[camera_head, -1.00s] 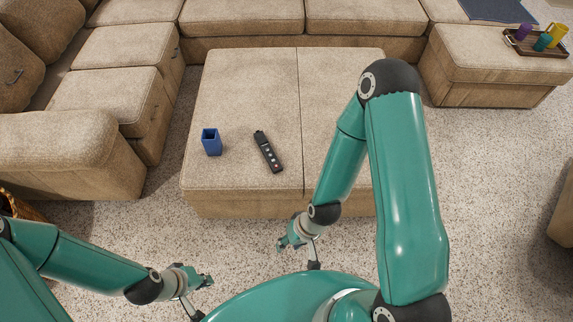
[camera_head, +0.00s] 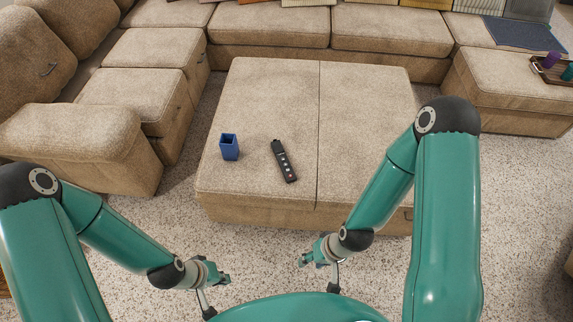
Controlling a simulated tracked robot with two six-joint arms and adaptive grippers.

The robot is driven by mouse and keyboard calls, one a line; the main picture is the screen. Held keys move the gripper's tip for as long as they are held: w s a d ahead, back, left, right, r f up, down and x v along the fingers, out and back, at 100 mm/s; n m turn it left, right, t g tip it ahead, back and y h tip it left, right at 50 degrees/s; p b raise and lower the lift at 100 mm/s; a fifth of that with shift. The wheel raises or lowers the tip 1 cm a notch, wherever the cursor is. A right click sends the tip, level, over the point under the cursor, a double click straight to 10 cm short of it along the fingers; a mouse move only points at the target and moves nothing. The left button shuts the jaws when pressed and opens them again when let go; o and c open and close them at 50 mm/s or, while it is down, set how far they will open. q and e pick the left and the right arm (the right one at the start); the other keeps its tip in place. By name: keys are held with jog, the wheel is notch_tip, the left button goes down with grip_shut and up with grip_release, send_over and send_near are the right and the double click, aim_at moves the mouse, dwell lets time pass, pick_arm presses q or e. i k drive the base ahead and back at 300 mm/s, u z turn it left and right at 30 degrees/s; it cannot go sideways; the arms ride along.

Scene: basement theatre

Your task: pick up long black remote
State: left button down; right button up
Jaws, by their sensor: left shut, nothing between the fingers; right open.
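The long black remote (camera_head: 284,161) lies flat on the beige ottoman (camera_head: 262,100), left of its middle seam, with small buttons along its face. My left gripper (camera_head: 225,279) is at the lower left, over the carpet in front of the ottoman; it is shut and empty. My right gripper (camera_head: 304,259) is just in front of the ottoman's near side, below the remote in the picture; it is open and empty. Neither gripper touches the remote.
A blue square cup (camera_head: 229,147) stands on the ottoman to the left of the remote. A beige sectional sofa (camera_head: 270,24) surrounds the ottoman at the back and left. A tray (camera_head: 552,72) with cups sits at the far right. The ottoman's right half is clear.

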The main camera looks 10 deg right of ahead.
aim_at(278, 156)
jog(key=u, duration=0.05)
jog(key=i, duration=1)
jog(key=z, duration=0.05)
